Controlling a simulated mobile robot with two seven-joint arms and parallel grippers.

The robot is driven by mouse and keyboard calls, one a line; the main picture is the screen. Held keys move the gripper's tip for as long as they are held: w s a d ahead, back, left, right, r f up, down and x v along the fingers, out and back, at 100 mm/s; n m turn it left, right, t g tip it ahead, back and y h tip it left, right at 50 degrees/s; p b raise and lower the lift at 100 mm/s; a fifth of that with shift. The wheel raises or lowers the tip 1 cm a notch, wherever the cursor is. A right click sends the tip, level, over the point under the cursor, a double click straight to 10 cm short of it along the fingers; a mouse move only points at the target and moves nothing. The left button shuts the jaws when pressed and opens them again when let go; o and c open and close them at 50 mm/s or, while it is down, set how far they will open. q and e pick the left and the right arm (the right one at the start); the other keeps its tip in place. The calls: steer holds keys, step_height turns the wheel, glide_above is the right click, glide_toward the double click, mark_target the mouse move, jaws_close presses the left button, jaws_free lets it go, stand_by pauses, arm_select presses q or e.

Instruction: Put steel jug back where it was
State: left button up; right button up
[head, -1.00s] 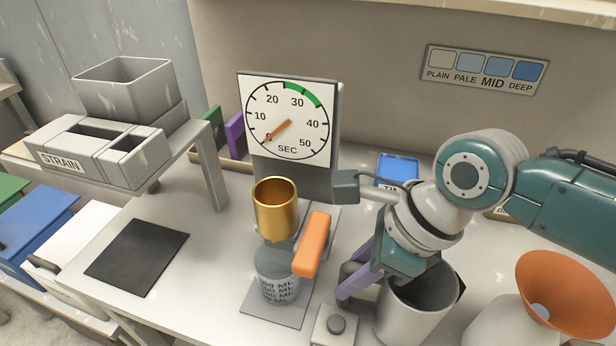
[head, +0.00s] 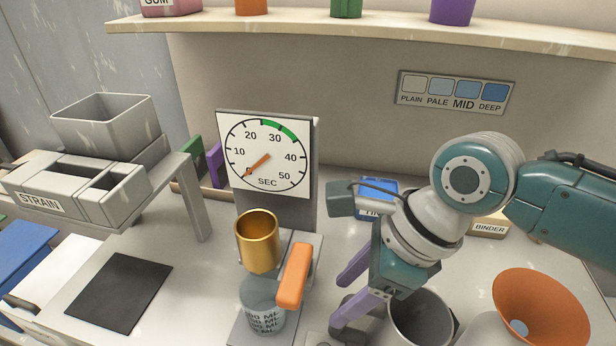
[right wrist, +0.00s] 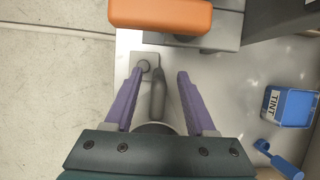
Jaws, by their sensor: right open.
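The steel jug (head: 409,325) is a grey open cylinder at the bottom of the head view, right of the orange lever. Its base is cut off by the frame edge. My right gripper (head: 341,300), with purple fingers, is open at the jug's left side. In the right wrist view the jug's grey handle (right wrist: 158,97) lies between the two spread fingers (right wrist: 160,75), with a gap on each side. The jug's body there is mostly hidden behind my gripper. My left gripper is not in view.
An orange funnel (head: 545,310) stands close right of the jug. The orange lever (head: 294,276), brass cup (head: 257,243) and dial stand (head: 266,160) are to the left. A blue tint box (head: 378,188) and binder box (head: 490,226) are behind. A dark mat (head: 118,293) lies far left.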

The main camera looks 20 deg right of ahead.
steer(key=p+v, duration=0.2)
steer(key=v, duration=0.6)
steer(key=shift+r, duration=0.15)
steer(key=shift+s+r, duration=0.15)
steer(key=shift+s, duration=0.1)
steer(key=s+d+r+n+h, duration=0.1)
steer(key=s+n, duration=0.5)
steer(key=n, duration=0.7)
steer(key=s+d+n+t+h, duration=0.1)
steer(key=s+n+h, duration=0.1)
steer(key=s+n, duration=0.5)
steer(key=n, duration=0.6)
steer(key=shift+s+r+h, duration=0.35)
steer(key=shift+r+h, duration=0.05)
